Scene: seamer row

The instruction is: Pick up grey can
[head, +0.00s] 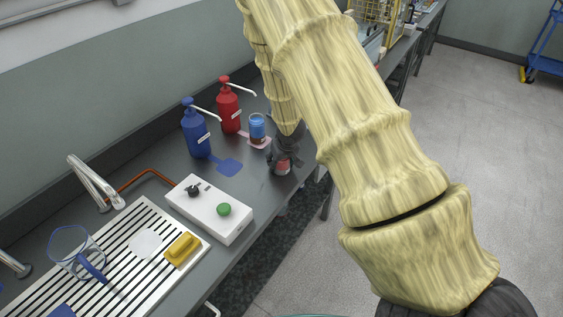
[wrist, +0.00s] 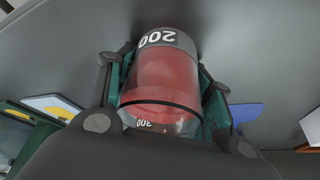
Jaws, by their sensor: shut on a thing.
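The grey can (wrist: 165,75) is a clear, round container with a grey band marked 200 and red contents. In the head view, a reddish and pale part of it (head: 282,167) shows below my gripper (head: 286,152), near the counter's front edge. My gripper (wrist: 165,95) is shut on the can, with a finger on each side of it in the wrist view. Much of the can is hidden by the fingers in the head view. I cannot tell whether it touches the counter.
A blue-topped jar (head: 257,130) stands close behind my gripper. A red pump bottle (head: 229,108) and a blue pump bottle (head: 195,133) stand toward the wall. A white control box (head: 208,208) with a green button is to the left, beside a drainer (head: 130,255).

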